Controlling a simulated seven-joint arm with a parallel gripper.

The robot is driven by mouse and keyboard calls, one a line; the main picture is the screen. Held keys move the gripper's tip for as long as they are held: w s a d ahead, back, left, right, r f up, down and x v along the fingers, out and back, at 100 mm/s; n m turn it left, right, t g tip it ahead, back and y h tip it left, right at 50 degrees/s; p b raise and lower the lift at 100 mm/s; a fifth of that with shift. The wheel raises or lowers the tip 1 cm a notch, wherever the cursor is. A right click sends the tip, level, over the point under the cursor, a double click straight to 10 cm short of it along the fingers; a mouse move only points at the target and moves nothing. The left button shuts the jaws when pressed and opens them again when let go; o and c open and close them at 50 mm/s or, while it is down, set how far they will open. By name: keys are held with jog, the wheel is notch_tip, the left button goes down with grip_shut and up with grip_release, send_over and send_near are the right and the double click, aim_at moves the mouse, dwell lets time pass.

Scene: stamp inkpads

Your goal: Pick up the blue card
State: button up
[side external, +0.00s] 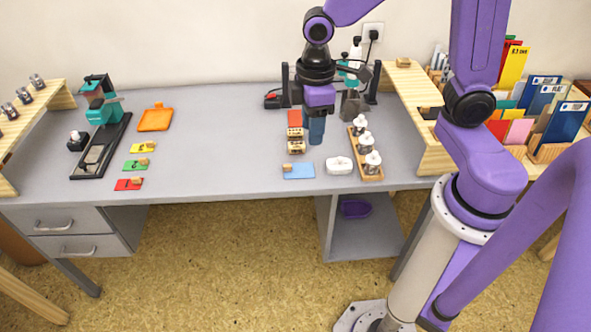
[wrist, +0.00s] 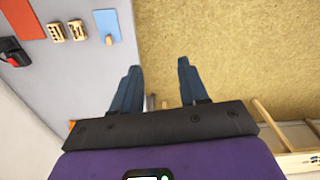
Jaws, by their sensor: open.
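A light blue card (side external: 298,171) lies flat near the desk's front edge, with a small wooden piece on its left part. In the wrist view the light blue card (wrist: 103,22) lies at the top, left of the fingers. Several darker blue cards (side external: 566,122) stand upright in the wooden rack at the right. My gripper (side external: 316,138) hangs above the desk, behind the light blue card and apart from it. In the wrist view my gripper (wrist: 157,75) is open, with nothing between its blue fingers.
Two wooden stamps (side external: 295,140) and a red card (side external: 295,118) lie left of my gripper. A white dish (side external: 339,165) and a wooden holder with white-topped stamps (side external: 379,172) stand to the right. Yellow, green and red cards (side external: 129,184) lie further left. The desk's middle is clear.

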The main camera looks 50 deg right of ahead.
jog(key=w+d+f+m, duration=0.1)
jog(key=w+d+f, duration=0.25)
jog(key=w, duration=0.65)
send_over(287, 165)
jog(key=shift+m, duration=0.4)
jog(key=f, duration=1.6)
jog(key=shift+w, duration=0.25)
jog(key=shift+s+f, duration=0.15)
jog(key=shift+f, duration=1.25)
jog(key=shift+s+f, duration=0.1)
jog(key=shift+f, duration=1.25)
grip_shut()
